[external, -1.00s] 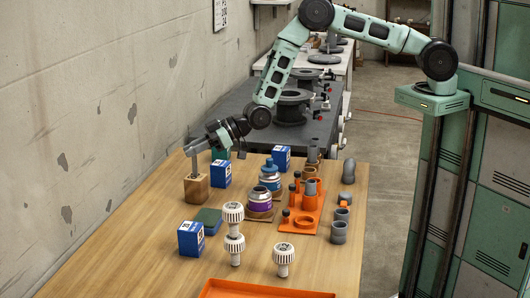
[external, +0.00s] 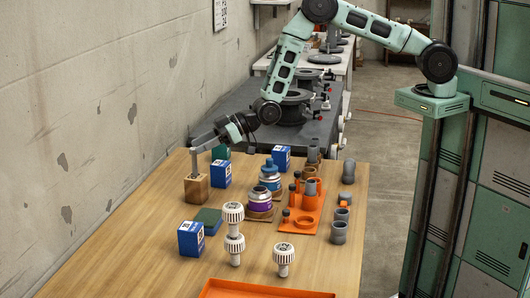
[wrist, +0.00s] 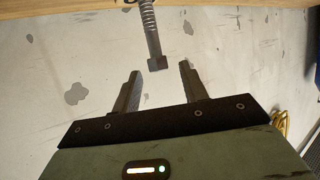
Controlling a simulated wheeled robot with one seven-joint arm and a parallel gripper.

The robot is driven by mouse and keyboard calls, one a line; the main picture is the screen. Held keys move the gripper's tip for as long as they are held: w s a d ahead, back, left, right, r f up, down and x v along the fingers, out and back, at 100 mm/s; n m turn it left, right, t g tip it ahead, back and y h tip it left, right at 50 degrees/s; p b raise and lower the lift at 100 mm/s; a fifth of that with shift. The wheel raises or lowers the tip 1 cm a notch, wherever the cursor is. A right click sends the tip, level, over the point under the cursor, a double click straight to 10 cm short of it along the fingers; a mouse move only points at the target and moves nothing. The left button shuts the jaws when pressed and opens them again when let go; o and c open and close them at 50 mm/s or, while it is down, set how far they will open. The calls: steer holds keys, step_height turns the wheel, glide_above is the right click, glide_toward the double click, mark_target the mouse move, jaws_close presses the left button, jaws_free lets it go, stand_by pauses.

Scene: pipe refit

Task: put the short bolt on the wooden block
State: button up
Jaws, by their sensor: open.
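The wooden block (external: 197,188) stands at the left side of the table. A grey bolt (external: 194,164) stands upright on it. In the wrist view the bolt (wrist: 150,30) shows a threaded shank and a plain dark end just beyond my fingertips. No other bolt is close by to judge its length against. My gripper (external: 196,146) is at the bolt's upper end, reaching in from the right. In the wrist view its fingers (wrist: 160,70) are spread, with gaps on both sides of the bolt's end. The block's top is not clear in the wrist view.
White-capped fittings (external: 284,258) and an orange tray (external: 262,289) are in front. The wall (external: 80,120) is close on the left.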

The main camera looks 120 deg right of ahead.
steer(key=b+v, duration=0.2)
steer(key=v, duration=0.7)
steer(key=s+a+r+n+g+y, duration=0.1)
steer(key=a+r+n+g+y, duration=0.1)
steer(key=a, duration=0.8)
steer(key=s+a+r+n+g+y, duration=0.1)
steer(key=a+r+g, duration=0.15)
steer(key=a, duration=0.85)
steer(key=s+a+r+n+g+y, duration=0.1)
steer(key=s+a+r+n+y, duration=0.1)
steer(key=a, duration=0.8)
steer(key=s+a+r+n+g, duration=0.2)
steer(key=s+a+r+g, duration=0.1)
steer(key=s+a, duration=0.8)
steer(key=s+a+r+n+g, duration=0.1)
steer(key=s+a+n+g, duration=0.1)
steer(key=s, duration=0.9)
steer(key=s+a+r+n+g, duration=0.1)
steer(key=s+a+r+g, duration=0.1)
steer(key=s, duration=0.8)
steer(key=shift+s+a+n+g+h, duration=0.35)
steer(key=shift+a+n+h, duration=0.05)
steer(key=shift+a, duration=0.2)
